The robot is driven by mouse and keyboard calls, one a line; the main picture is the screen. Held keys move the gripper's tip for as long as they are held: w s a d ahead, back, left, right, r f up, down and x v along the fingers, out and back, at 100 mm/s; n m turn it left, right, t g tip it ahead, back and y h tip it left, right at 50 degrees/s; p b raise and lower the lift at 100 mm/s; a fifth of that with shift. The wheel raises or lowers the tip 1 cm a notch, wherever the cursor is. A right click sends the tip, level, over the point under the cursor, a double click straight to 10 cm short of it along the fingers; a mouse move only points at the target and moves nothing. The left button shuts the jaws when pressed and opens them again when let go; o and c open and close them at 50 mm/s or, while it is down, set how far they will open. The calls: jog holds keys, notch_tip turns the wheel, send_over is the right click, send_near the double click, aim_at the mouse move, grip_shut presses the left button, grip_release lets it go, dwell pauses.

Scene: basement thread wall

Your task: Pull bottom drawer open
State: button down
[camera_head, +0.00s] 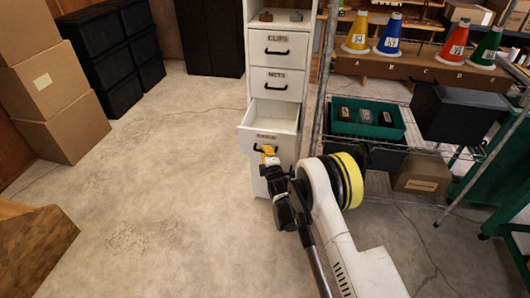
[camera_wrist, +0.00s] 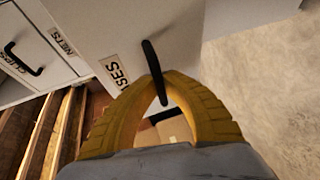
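A white cabinet (camera_head: 256,88) stands at the top centre of the head view, with closed drawers labelled CLIPS (camera_head: 277,45) and NETS (camera_head: 275,82). The lowest drawer that I can make out (camera_head: 278,114) is pulled out, its inside showing from above. Its label, ending in "SES" (camera_wrist: 117,70), is partly readable in the wrist view. Its black handle (camera_head: 257,149) also shows in the wrist view (camera_wrist: 151,60). My gripper (camera_head: 268,152) is at this handle; its yellow fingers (camera_wrist: 162,80) close around the bar. My gripper partly covers the cabinet's lower front.
Wire shelving with a green bin (camera_head: 345,127) and coloured cones (camera_head: 391,35) stands to the right. Cardboard boxes (camera_head: 62,128) and black crates (camera_head: 110,50) stand at the left. The concrete floor left of the cabinet is clear.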

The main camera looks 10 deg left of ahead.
jog(key=c, duration=1.5)
grip_release()
jog(key=shift+s, duration=0.1)
jog(key=v, duration=0.7)
jog(key=shift+s, duration=0.2)
jog(key=shift+r, duration=0.1)
